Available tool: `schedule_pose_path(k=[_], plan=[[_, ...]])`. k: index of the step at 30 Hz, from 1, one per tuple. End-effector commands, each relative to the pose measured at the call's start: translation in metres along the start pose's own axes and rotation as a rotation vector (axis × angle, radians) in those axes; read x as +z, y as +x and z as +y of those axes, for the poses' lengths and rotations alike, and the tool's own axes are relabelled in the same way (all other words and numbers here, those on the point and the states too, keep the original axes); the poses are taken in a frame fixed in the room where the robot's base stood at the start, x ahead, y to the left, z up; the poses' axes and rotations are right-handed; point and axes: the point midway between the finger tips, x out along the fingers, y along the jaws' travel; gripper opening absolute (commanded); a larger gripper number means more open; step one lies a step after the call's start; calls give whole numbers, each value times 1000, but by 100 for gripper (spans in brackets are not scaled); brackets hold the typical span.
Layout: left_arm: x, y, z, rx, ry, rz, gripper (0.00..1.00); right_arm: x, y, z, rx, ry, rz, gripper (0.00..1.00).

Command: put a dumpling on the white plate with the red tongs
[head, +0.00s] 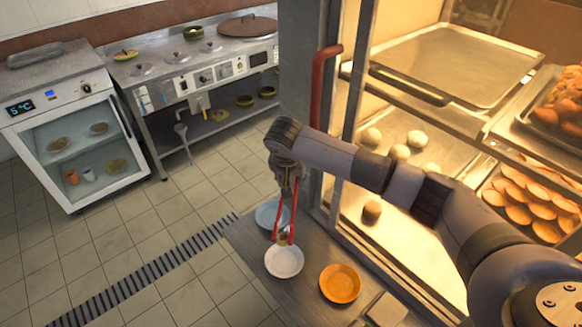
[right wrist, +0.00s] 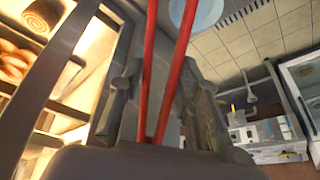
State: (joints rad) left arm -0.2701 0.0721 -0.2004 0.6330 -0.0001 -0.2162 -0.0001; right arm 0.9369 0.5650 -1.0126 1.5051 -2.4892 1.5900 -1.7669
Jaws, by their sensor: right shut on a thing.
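My right gripper (head: 288,190) is shut on the red tongs (head: 293,208), which hang down from it over the counter. In the right wrist view the two red arms of the tongs (right wrist: 179,75) run up between my fingers. A small tan-brown thing (head: 283,239), possibly a dumpling, shows between the tong tips. The tips are at the far edge of the white plate (head: 284,261); I cannot tell whether they touch it. The middle of the white plate looks bare. Several pale round dumplings or buns (head: 399,152) sit in the lit cabinet. My left gripper is out of view.
A light blue plate (head: 268,213) lies behind the white plate and an orange plate (head: 340,283) to its right, all on the narrow counter (head: 255,248). The glass-sided cabinet with a red handle (head: 322,85) stands close on the right. Tiled floor is open to the left.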

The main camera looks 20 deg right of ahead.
Motion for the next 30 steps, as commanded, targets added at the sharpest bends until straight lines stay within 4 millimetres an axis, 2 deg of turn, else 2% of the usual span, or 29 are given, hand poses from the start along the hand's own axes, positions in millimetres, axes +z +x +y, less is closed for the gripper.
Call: schedule_pose_path(k=[6,10,14,22,30], plan=[[43,-3,-1,-1,2,-63,40,-1,-1,0,0,0,1,0],[55,-3,-1,-1,2,-81,40,0,0,0,0,0,1,0],[53,1,-1,-1,2,-75,40,4,7,-1,-1,-2,-1,0],[25,21,-4,-6,2,-29,40,22,33,-5,-4,-9,-1,0],[32,38,-1,-2,2,-36,40,41,59,-9,-8,-19,-2,0]])
